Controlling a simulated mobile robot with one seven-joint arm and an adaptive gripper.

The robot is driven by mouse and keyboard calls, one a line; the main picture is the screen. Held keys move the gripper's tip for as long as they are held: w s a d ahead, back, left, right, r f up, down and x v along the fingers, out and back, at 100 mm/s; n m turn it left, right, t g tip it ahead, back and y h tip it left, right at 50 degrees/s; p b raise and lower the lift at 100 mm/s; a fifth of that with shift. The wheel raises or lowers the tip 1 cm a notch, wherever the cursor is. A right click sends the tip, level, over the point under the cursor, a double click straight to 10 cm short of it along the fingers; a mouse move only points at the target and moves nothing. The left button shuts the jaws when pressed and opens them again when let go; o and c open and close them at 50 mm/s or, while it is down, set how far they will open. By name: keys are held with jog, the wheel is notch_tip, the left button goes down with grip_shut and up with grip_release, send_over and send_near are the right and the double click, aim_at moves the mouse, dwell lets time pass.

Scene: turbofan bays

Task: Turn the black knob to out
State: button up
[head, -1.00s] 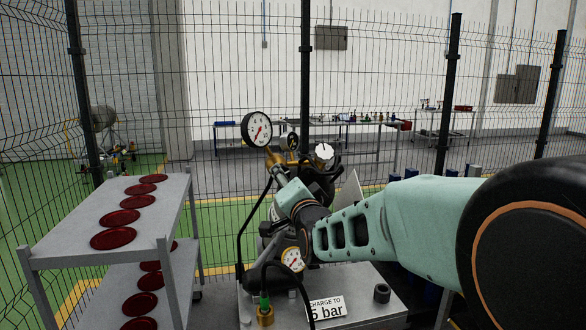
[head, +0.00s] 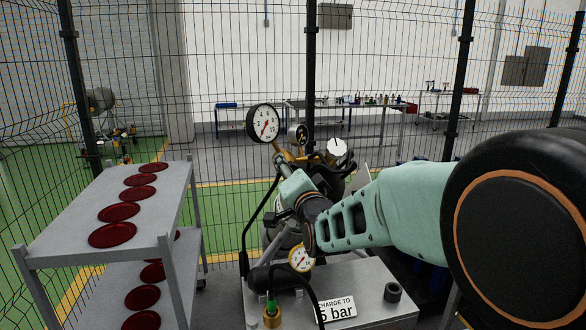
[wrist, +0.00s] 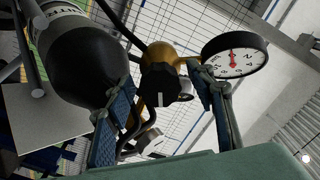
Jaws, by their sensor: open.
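The black knob (wrist: 160,86) shows in the middle of the wrist view, with a white mark on its face pointing down in the picture. It sits on a brass body (wrist: 158,54). My gripper (wrist: 162,80) is open, one finger on each side of the knob; I cannot tell whether either finger touches it. The large gauge (head: 263,123) also shows right of the knob in the wrist view (wrist: 234,62).
A dark bottle (wrist: 83,58) is close on the left in the wrist view. A lower gauge (head: 300,258) and a "CHARGE TO 5 bar" sign (head: 337,308) are on the grey stand. A shelf cart (head: 75,225) with red discs stands left. Wire fencing is behind.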

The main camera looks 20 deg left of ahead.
jog(key=shift+c, duration=0.7)
jog(key=c, duration=1)
jog(key=shift+c, duration=0.2)
jog(key=shift+n+b, duration=0.3)
jog(key=shift+b, duration=0.3)
jog(key=n+b, duration=0.1)
jog(key=b, duration=0.1)
jog(key=n+b, duration=0.1)
jog(key=b, duration=0.1)
jog(key=shift+f+n, duration=0.25)
jog(key=shift+n, duration=0.05)
jog(key=n+b, duration=0.2)
jog(key=b, duration=0.1)
jog(key=shift+n, duration=0.3)
jog(key=n+b, duration=0.3)
jog(key=n, duration=0.1)
jog(key=shift+r+b, duration=0.2)
jog(key=shift+b, duration=0.15)
jog(key=shift+r+n+b, duration=0.15)
jog(key=shift+n+b, duration=0.35)
jog(key=shift+n, duration=0.9)
